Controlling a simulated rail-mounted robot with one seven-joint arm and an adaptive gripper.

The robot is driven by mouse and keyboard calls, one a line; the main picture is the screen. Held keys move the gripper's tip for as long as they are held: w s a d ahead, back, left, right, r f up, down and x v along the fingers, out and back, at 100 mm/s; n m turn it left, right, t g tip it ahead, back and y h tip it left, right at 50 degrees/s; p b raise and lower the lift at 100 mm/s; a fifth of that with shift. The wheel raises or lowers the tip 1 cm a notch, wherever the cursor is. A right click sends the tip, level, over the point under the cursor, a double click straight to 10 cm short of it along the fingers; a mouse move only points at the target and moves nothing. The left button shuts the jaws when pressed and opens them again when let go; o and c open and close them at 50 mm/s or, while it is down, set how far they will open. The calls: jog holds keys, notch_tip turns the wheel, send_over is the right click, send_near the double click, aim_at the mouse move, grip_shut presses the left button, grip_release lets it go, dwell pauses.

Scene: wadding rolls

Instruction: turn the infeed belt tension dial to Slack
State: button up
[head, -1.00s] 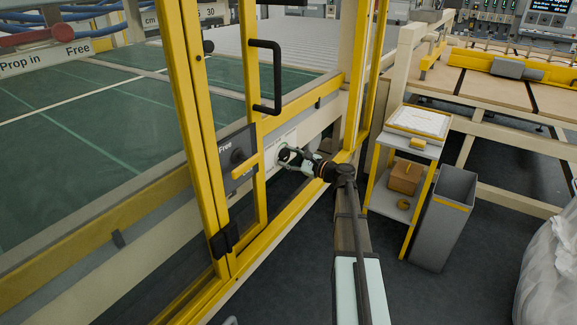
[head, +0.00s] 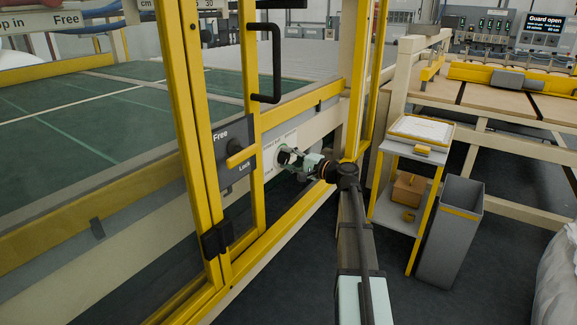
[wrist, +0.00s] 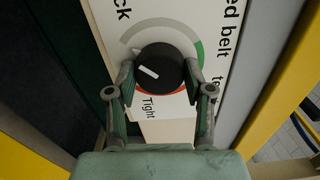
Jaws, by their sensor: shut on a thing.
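The infeed belt tension dial (wrist: 165,65) is a round black knob with a white pointer line, on a white label plate (wrist: 107,15). Its pointer lies left of the knob's middle, toward the picture's left and slightly up. "Tight" is printed below the knob; the letters "ck" show at upper left, the rest cut off. A grey arc, a green arc and a red arc ring the knob. My gripper (wrist: 159,76) is shut on the knob, one finger on each side. In the head view my gripper (head: 287,158) reaches the plate below the green table and mostly hides the dial.
A yellow-framed guard with a black handle (head: 265,63) and a yellow Free/Lock latch (head: 241,156) stands left of my gripper. A small shelf trolley (head: 418,139) and grey bin (head: 452,235) stand to the right. The floor between is clear.

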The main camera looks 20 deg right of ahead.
jog(key=shift+w+r+n, duration=0.1)
jog(key=shift+n, duration=0.3)
jog(key=o, duration=1.2)
jog(key=shift+a, duration=0.1)
jog(key=v, duration=1.2)
jog(key=shift+b, duration=0.3)
